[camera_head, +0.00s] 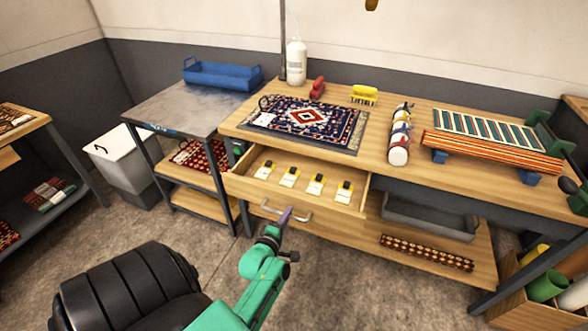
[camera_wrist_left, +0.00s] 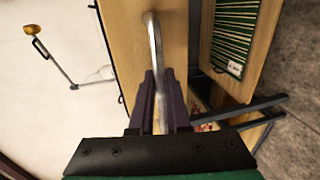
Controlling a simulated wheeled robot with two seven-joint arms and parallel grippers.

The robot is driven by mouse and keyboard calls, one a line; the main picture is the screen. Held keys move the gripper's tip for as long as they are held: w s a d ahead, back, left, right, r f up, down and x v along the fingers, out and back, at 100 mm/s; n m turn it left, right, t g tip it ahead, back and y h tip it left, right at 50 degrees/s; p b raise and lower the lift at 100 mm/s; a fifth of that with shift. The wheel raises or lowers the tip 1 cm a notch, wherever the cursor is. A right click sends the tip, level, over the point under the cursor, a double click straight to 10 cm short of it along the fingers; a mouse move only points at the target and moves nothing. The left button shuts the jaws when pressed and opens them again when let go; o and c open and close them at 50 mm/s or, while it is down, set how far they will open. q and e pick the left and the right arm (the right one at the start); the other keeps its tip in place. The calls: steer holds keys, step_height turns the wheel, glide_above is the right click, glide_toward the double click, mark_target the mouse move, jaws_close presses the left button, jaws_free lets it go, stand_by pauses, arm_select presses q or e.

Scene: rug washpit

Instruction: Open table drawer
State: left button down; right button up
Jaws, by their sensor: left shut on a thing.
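The table drawer (camera_head: 268,197) under the left part of the wooden table (camera_head: 385,127) stands open, pulled out toward me. Several small yellow, white and black items (camera_head: 316,184) lie in a row inside it. A metal bar handle (camera_head: 306,217) is on its front. My left gripper (camera_head: 284,216) reaches up from below and is shut on the handle. In the left wrist view the handle (camera_wrist_left: 153,45) runs between the purple fingers (camera_wrist_left: 160,95), in front of the wooden drawer front (camera_wrist_left: 178,35). My right gripper is not in view.
A lower shelf (camera_head: 350,235) holds a grey tray (camera_head: 432,218). A grey metal table (camera_head: 180,108) stands close at left. The floor in front is clear.

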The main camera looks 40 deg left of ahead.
arm_select(q)
steer(key=p+v, duration=0.1)
steer(key=v, duration=0.1)
steer(key=f+v, duration=0.1)
steer(key=v, duration=0.2)
steer(key=shift+s+d+p, duration=0.15)
steer(key=shift+s+p, duration=0.2)
steer(key=shift+s, duration=0.05)
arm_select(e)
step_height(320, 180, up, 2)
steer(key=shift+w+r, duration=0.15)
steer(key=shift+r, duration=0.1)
arm_select(q)
steer(key=c, duration=0.9)
jaws_free()
steer(key=v, duration=1.4)
steer(key=shift+s+d+b, duration=0.15)
steer(key=shift+s+b, duration=0.05)
steer(key=shift+b, duration=0.15)
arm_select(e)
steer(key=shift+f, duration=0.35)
